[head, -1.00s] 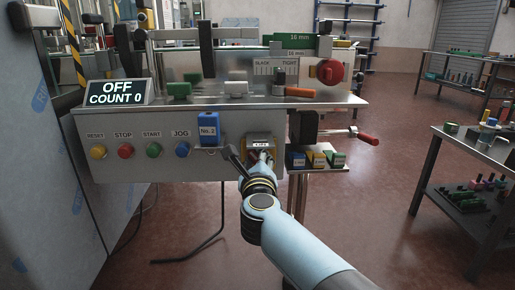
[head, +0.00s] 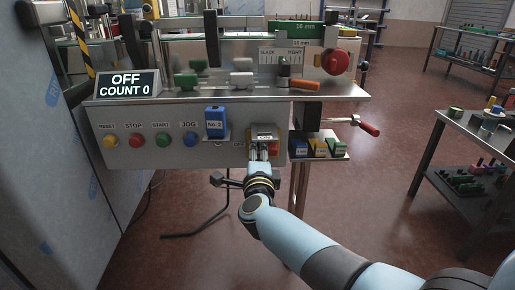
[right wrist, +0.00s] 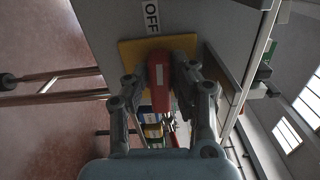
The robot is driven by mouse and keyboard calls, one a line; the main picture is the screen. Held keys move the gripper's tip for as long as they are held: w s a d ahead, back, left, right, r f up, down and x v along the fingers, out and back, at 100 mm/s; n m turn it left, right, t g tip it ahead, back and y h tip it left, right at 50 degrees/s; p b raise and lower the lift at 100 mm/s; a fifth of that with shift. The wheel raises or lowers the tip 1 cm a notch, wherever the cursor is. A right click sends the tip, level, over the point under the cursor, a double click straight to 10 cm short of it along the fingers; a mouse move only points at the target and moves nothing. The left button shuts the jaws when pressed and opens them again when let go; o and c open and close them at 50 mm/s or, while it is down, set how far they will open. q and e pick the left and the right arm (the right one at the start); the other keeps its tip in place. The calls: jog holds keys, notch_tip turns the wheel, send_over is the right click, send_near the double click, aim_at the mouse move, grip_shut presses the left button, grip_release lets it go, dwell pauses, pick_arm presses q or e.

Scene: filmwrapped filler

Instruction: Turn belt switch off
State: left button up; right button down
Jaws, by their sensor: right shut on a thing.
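The belt switch has a yellow plate (right wrist: 130,56) and a red handle (right wrist: 160,82), with an OFF label (right wrist: 152,16) at the top edge of the right wrist view. In the head view, the red and yellow switch (head: 273,147) is on the machine's front panel, partly hidden by my right gripper (head: 261,150). My right gripper (right wrist: 160,85) is shut on the red handle, with one finger on each side of it. The display (head: 127,85) reads OFF, COUNT 0. My left gripper is not in view.
Reset, stop, start and jog buttons (head: 190,139) and a blue No. 2 block (head: 215,121) sit left of the switch. A small shelf of colored blocks (head: 320,148) and a red-handled crank (head: 368,128) are on the right. A work table (head: 470,160) stands further right.

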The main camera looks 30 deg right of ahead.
jog(key=shift+a+f+n, duration=0.1)
jog(key=shift+f+n, duration=0.05)
jog(key=shift+n, duration=0.45)
jog(key=c, duration=1.1)
grip_release()
jog(key=v, duration=0.7)
jog(key=shift+s+a, duration=0.1)
jog(key=shift+s, duration=0.2)
